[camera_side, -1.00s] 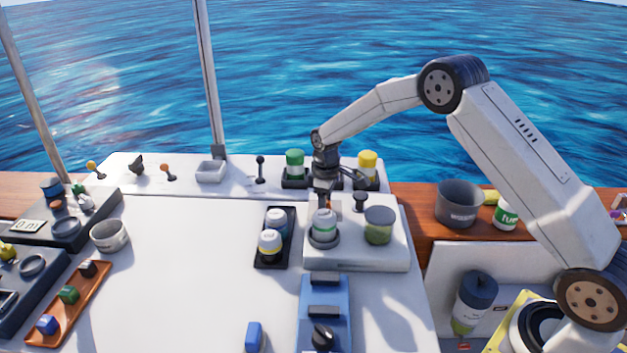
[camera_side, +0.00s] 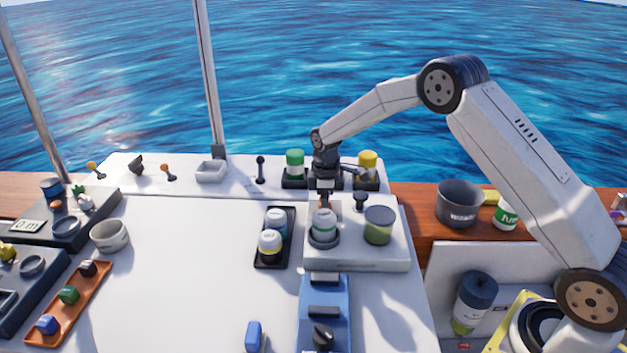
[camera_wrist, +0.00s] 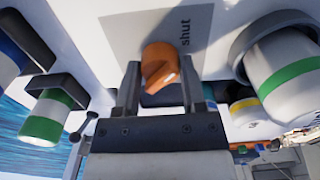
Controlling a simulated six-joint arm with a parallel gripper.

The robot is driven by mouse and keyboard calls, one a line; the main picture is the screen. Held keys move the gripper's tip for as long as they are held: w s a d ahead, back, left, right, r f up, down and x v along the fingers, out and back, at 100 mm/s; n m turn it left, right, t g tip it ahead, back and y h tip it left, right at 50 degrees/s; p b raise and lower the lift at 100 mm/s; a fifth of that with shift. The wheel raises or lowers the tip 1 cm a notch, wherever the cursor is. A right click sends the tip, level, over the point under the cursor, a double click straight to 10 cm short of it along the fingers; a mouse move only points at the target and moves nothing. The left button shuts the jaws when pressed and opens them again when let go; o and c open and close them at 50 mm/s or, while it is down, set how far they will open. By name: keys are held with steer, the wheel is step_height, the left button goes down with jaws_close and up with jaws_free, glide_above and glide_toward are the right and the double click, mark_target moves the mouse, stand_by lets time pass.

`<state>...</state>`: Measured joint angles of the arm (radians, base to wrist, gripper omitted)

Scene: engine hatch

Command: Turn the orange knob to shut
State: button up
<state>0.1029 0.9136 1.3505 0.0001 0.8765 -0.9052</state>
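The orange knob (camera_wrist: 161,66) shows in the wrist view, on a grey plate (camera_wrist: 125,30) with the word "shut" printed to the knob's right. The knob's raised grip lies at a slant and does not line up with the word. My gripper (camera_wrist: 160,75) has one finger on each side of the knob. The fingers are apart, with narrow gaps beside the knob, and look open. In the side view my gripper (camera_side: 325,194) points down behind a green-banded jar (camera_side: 323,223). That jar hides most of the knob there.
A black knob (camera_side: 360,199) is just to the right.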

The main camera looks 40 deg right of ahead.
steer(key=o, duration=0.3)
steer(key=shift+o, duration=0.2)
steer(key=shift+r, duration=0.1)
step_height(320, 180, up, 7)
steer(key=shift+f, duration=0.1)
steer(key=shift+r, duration=0.45)
steer(key=shift+s+a, duration=0.1)
steer(key=s+a+m+t, duration=0.1)
steer(key=s+m, duration=0.3)
steer(key=s, duration=0.9)
steer(key=s+a+m+t, duration=0.1)
steer(key=s+a+m, duration=0.3)
steer(key=s, duration=0.9)
steer(key=shift+s+a+f+m+t, duration=0.15)
steer(key=shift+s+a+m+t, duration=0.15)
steer(key=shift+m, duration=0.3)
